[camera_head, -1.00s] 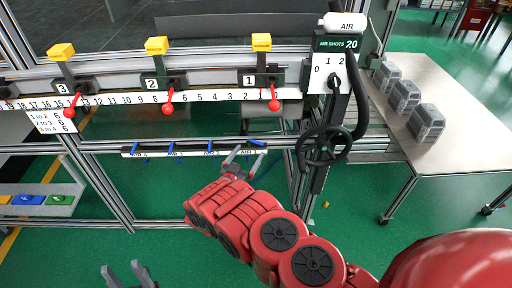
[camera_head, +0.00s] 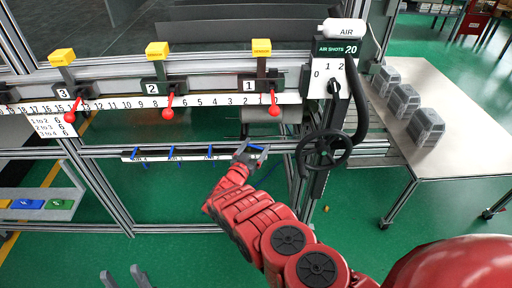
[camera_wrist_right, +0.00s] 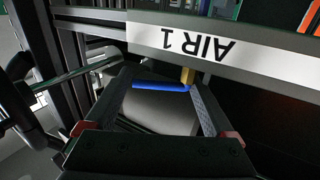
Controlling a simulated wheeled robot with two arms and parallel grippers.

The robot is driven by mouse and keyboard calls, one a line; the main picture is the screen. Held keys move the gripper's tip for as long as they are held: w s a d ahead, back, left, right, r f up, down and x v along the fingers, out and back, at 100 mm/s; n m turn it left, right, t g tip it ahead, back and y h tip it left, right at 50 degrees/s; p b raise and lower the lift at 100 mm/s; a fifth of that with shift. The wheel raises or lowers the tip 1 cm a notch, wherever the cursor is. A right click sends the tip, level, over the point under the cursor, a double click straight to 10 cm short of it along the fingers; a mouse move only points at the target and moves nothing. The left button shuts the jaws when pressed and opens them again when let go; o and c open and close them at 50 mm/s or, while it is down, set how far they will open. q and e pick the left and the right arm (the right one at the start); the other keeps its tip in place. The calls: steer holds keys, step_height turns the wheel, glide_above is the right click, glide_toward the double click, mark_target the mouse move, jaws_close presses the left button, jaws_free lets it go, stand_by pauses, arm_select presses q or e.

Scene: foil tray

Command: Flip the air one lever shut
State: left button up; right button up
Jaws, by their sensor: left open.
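The air one lever is a blue bar (camera_wrist_right: 158,87) on a brass-coloured stem, by the upside-down AIR 1 label (camera_wrist_right: 190,43) in the right wrist view. My right gripper (camera_wrist_right: 163,78) is open, with its fingers apart on either side of the lever. The lever lies crosswise between them, its right end close to the right finger; I cannot tell whether they touch. In the head view my right gripper (camera_head: 253,150) is at the right part of the labelled strip and covers the AIR 1 label. My left gripper (camera_head: 122,278) is open and empty at the bottom edge.
More blue levers, such as AIR 2 (camera_head: 210,151) and AIR 3 (camera_head: 172,154), are left along the strip. A black handwheel (camera_head: 323,150) stands right of my right gripper. Red-knobbed levers (camera_head: 274,108) hang from the rail above. A table (camera_head: 450,140) is at right.

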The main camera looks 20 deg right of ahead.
steer(key=c, duration=0.6)
steer(key=n+t+y+p, duration=0.1)
steer(key=p, duration=0.1)
steer(key=n+t+y+p, duration=0.1)
steer(key=y+p, duration=0.1)
steer(key=p, duration=0.1)
steer(key=d+n+t+y+p, duration=0.1)
steer(key=p, duration=0.2)
steer(key=shift+w+r, duration=0.3)
steer(key=shift+c, duration=0.2)
steer(key=shift+w+f+n+y+p, duration=0.1)
steer(key=shift+n+y+p, duration=0.4)
steer(key=shift+y, duration=0.1)
steer(key=shift+w+f+n+t+y+p, duration=0.2)
steer(key=shift+n+t+y+p, duration=0.15)
steer(key=shift+n+t+y, duration=0.5)
steer(key=shift+g+y, duration=0.25)
steer(key=shift+y, duration=0.1)
steer(key=o, duration=1.1)
